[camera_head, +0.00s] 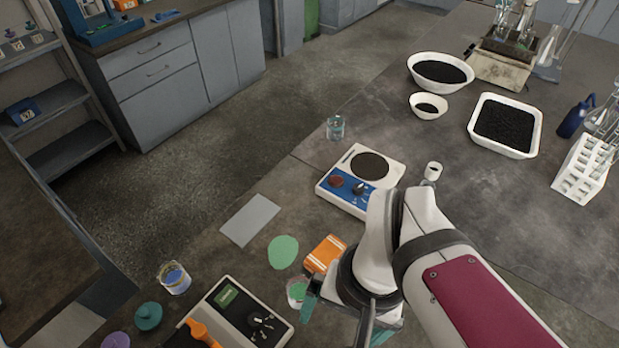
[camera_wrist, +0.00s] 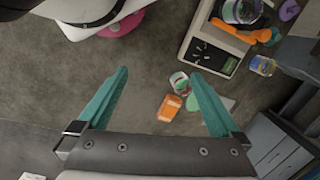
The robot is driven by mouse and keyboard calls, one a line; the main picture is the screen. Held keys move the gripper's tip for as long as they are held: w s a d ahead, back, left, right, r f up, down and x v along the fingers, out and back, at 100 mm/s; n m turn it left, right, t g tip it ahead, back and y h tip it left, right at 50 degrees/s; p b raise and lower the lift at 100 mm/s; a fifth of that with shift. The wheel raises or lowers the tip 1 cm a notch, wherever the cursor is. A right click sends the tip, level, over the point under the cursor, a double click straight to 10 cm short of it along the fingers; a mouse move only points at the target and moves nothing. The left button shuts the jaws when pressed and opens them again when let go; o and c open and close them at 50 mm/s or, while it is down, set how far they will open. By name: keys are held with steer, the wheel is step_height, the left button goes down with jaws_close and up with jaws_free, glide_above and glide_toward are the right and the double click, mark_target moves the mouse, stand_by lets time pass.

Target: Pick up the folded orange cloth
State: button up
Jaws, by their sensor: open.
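The folded orange cloth (camera_head: 325,253), with pale stripes along its side, lies on the bench in the head view, just beyond my gripper and partly beside my wrist. In the wrist view the cloth (camera_wrist: 169,107) shows between the two teal fingers, clearly apart from them and farther away. My gripper (camera_head: 343,324) is open, with nothing between its fingers; in the head view my wrist hides much of it. In the wrist view the gripper (camera_wrist: 160,73) shows both fingers spread wide.
A glass with green contents (camera_head: 297,290) stands close to the cloth. A flat green disc (camera_head: 283,252) and a grey sheet (camera_head: 250,220) lie to its left. A hotplate (camera_head: 347,193) stands behind it, and a device with a dial (camera_head: 240,310) stands front left.

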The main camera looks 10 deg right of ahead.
steer(key=w+d+m+h, duration=0.1)
steer(key=w+d+m, duration=0.1)
steer(key=w, duration=0.9)
steer(key=m, duration=0.2)
glide_above(326, 252)
step_height(326, 252, down, 6)
steer(key=shift+h, duration=0.4)
step_height(326, 252, down, 16)
steer(key=shift+r, duration=0.1)
steer(key=c, duration=1.4)
steer(key=shift+r, duration=0.15)
